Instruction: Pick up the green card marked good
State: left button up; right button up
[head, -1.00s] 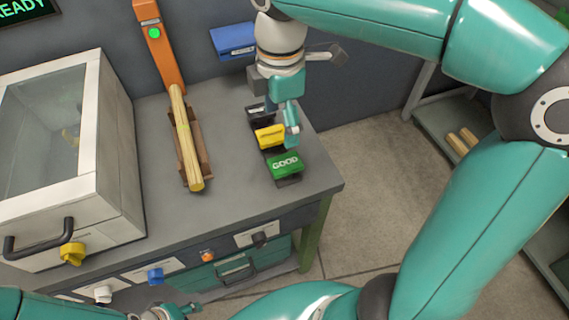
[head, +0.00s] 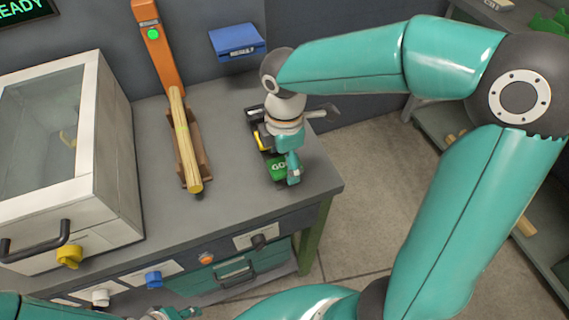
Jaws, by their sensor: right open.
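The green card (head: 276,171) stands in a dark holder at the front of a short row on the grey bench. Only part of its white lettering shows, because my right gripper (head: 292,178) covers its right side. The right gripper is open and points down at the card; I cannot tell whether its fingers touch it. A yellow card (head: 259,141) stands behind the green one, partly hidden by the gripper. A black card's holder (head: 253,114) is behind that. Part of my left gripper (head: 180,313) shows at the bottom edge; its jaws are unclear.
A wooden rod (head: 186,145) lies in a cradle left of the cards. A white cabinet with a window (head: 97,165) stands at the left. A blue box (head: 237,41) is on the back wall. The bench's front right corner (head: 325,185) is clear.

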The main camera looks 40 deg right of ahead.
jog(key=c, duration=1)
